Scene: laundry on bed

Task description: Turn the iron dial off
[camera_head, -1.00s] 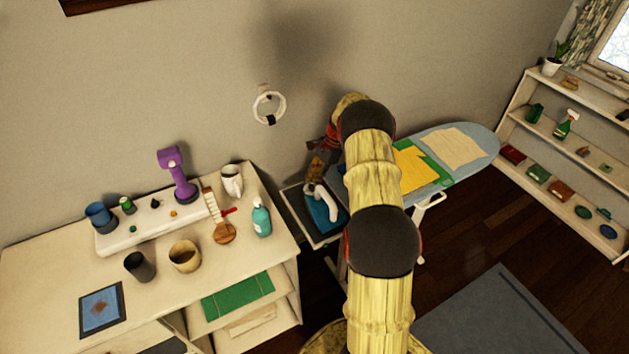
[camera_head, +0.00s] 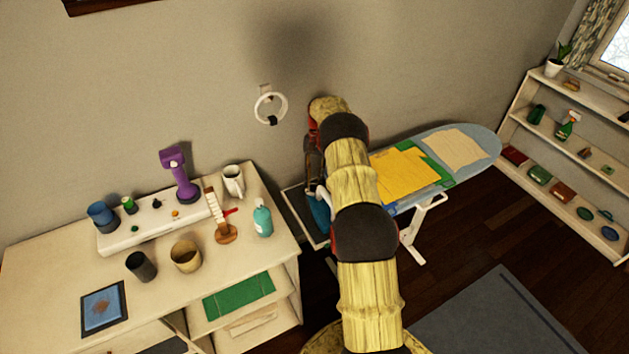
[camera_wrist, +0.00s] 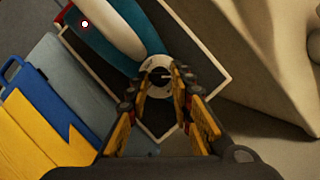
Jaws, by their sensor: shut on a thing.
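The iron (camera_wrist: 118,30) is teal and white and lies on a dark, light-rimmed rest at the end of the ironing board. Its pale round dial (camera_wrist: 155,64) is at the near end of the iron in the wrist view. My gripper (camera_wrist: 160,76) has its two yellow and dark fingers on either side of the dial, closed on it. The fingertips hide part of the dial, and its exact setting is hard to read. In the head view my arm hides most of the iron (camera_head: 318,212).
The ironing board (camera_head: 481,143) with folded yellow, green and cream cloths stands right of the iron. A cream table (camera_head: 50,270) with cups, bottles and a purple device is at left. A shelf (camera_head: 517,95) is at far right. The wall is close behind.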

